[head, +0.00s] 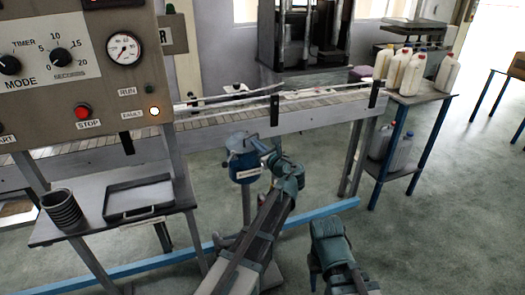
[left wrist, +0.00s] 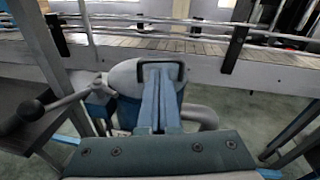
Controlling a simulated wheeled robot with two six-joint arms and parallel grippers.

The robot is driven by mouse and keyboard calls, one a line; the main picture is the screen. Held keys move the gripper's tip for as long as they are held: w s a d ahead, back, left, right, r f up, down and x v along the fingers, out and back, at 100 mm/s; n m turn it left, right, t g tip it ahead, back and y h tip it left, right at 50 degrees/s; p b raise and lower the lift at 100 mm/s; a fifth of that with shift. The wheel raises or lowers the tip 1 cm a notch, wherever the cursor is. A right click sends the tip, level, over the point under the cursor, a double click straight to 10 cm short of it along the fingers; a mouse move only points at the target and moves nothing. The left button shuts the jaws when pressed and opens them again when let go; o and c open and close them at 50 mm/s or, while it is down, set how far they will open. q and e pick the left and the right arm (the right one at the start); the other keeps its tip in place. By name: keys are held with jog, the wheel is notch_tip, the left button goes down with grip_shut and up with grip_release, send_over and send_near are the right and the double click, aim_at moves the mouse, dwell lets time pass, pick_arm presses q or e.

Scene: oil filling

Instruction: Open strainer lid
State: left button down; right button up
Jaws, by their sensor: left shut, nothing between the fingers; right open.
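The strainer (head: 245,166) is a blue pot with a white label, standing in front of the conveyor in the head view. In the left wrist view its pale rounded lid (left wrist: 124,74) fills the middle and looks closed, with a dark loop handle (left wrist: 182,70) on top. My left gripper (head: 257,146) is at the lid from the right side in the head view. In the left wrist view its two blue fingers (left wrist: 160,82) are together, empty, with tips at the loop handle; whether they touch it I cannot tell. My right gripper (head: 315,272) is low, away from the strainer.
A lever with a black knob (left wrist: 30,110) shows left of the lid. The conveyor (head: 300,116) runs behind. A control panel (head: 80,75) and a dark side table (head: 95,235) are left. A bottle table (head: 425,97) is right.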

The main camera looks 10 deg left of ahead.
pick_arm(q)
jog(key=shift+w+a, duration=0.35)
jog(key=shift+w, duration=0.05)
